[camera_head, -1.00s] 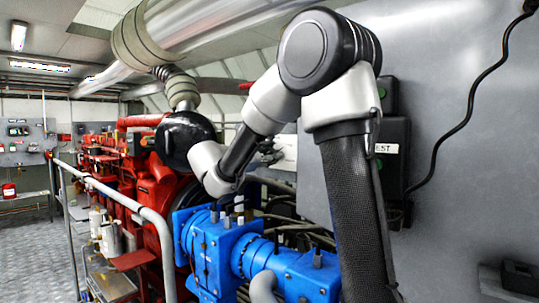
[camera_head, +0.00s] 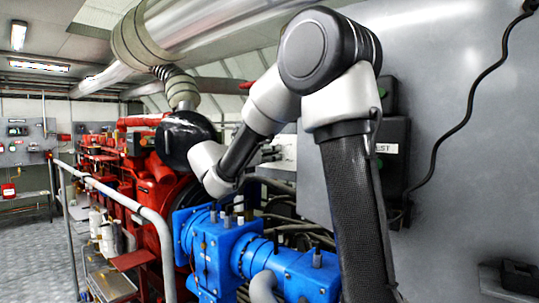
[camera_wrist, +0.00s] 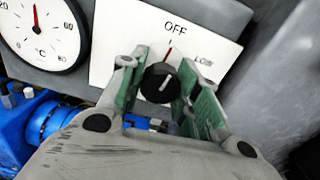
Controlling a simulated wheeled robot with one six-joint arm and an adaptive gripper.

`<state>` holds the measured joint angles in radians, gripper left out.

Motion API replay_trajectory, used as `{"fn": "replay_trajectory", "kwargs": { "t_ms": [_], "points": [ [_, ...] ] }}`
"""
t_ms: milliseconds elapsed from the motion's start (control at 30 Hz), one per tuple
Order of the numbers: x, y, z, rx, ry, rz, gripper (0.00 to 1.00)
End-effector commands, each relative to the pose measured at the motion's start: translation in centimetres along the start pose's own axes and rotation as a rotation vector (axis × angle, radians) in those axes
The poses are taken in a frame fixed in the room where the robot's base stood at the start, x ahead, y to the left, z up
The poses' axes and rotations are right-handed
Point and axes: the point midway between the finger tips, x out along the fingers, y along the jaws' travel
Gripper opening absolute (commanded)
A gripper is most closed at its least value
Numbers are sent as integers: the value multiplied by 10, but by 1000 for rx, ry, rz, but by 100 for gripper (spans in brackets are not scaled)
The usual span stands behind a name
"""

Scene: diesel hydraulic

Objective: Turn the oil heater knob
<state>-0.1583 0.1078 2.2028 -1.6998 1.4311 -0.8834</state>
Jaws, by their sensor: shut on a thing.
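In the head view, my arm reaches back past the blue machine part, and the knob and fingers cannot be made out.
A round °C gauge (camera_wrist: 42,32) is left of the panel. Blue pump housing (camera_head: 222,250) and a red engine (camera_head: 150,185) lie beside my arm. A metal handrail (camera_head: 120,197) runs at left. A grey wall (camera_head: 465,150) with a black cable stands at right.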

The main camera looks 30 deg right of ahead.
Motion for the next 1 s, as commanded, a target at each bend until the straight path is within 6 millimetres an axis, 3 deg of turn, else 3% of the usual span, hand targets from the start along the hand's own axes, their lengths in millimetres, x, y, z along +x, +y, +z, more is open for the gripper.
{"fn": "replay_trajectory", "kwargs": {
  "t_ms": [367,867,900,1000],
  "points": [
    [0,0,-1,-137,1,1,8],
    [0,0,0,-152,1,1,8],
    [0,0,0,-152,0,1,40],
    [0,0,0,-152,0,1,55]
  ]
}}
